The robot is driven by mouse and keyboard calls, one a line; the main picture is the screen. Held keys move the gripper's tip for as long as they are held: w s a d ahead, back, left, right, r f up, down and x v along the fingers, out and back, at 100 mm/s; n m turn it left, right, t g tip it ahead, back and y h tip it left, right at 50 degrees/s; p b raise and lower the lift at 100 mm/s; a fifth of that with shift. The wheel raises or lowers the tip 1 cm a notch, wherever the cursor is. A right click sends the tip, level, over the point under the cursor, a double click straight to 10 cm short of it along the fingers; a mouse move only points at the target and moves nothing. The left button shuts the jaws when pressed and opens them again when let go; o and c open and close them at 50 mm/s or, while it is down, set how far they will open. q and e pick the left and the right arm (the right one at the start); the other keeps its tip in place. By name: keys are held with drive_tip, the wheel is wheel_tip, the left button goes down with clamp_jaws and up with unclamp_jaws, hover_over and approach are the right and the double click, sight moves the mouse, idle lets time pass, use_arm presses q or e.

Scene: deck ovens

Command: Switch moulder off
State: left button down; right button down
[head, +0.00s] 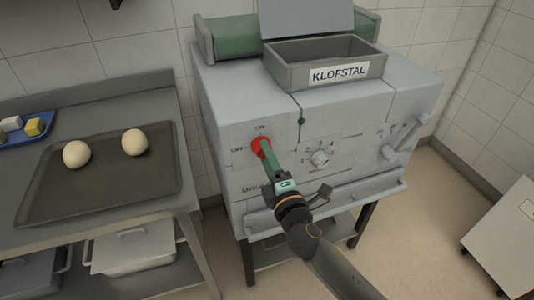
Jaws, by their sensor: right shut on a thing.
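The moulder (225,110) is a grey machine on a dark stand, with a hopper labelled KLOFSTAL on top. Its red switch knob (257,143) is on the left of the front panel, with a mark above it and another to its left, both too small to read surely. My right gripper (264,150), with green fingers, reaches up from the lower right and is shut on the red knob. The fingers hide part of the knob, so I cannot tell which mark it points to. My left gripper is not in view.
A numbered dial (320,157) and a lever (404,138) are further right on the panel. At left, a dark tray (60,200) with two dough balls lies on a steel table, beside a blue tray (14,138). A white cabinet (508,240) stands at right.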

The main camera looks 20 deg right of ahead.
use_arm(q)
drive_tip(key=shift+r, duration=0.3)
use_arm(e)
drive_tip(key=shift+r+n, duration=0.1)
drive_tip(key=shift+n, duration=0.5)
drive_tip(key=shift+c, duration=1.6)
unclamp_jaws()
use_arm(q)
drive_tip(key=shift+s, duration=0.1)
